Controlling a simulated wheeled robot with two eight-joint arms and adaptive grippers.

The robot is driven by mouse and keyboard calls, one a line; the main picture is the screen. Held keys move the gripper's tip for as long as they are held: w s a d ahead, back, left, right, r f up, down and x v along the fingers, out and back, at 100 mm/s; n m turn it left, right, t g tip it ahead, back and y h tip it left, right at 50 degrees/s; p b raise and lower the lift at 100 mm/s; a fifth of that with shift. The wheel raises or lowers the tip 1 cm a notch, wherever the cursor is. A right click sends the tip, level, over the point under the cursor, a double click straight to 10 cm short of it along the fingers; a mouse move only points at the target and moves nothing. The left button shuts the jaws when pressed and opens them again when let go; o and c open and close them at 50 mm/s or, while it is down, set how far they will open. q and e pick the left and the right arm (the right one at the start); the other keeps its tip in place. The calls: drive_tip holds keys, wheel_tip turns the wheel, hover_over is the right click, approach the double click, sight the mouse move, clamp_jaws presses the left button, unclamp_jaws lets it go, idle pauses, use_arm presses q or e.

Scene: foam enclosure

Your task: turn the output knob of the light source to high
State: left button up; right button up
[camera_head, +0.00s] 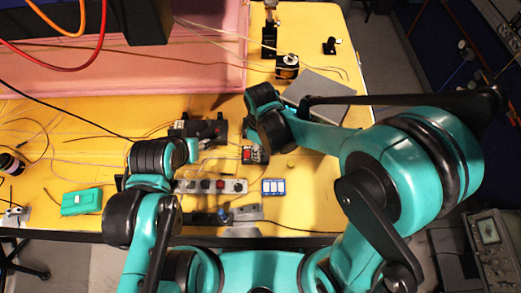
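A grey strip with a row of black and red knobs (211,186) lies on the yellow table near its front edge. A dark box with a reddish knob-like part (198,130) stands behind it. I cannot tell which of these is the light source, nor read any knob setting. My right gripper (250,133) hangs over the table, right of the dark box and behind the strip; its fingers are mostly hidden by its wrist. My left arm ends left of the strip's far side, with its gripper (190,152) largely hidden under the wrist. Neither gripper's opening shows clearly.
A small red and black device (254,155) and a blue-white block (273,186) lie near the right gripper. A green box (81,201) lies at the left. A grey plate (318,93) lies behind my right forearm. Pink foam (200,60) stands behind. Loose cables cross the table.

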drive_tip(key=shift+f, duration=0.45)
clamp_jaws()
drive_tip(key=shift+m, duration=0.3)
drive_tip(key=m+b, duration=0.1)
drive_tip(key=m, duration=0.3)
drive_tip(key=shift+m, duration=0.3)
drive_tip(key=shift+d+m+b, duration=0.1)
drive_tip(key=shift+m+b, duration=0.25)
drive_tip(key=shift+m, duration=1.95)
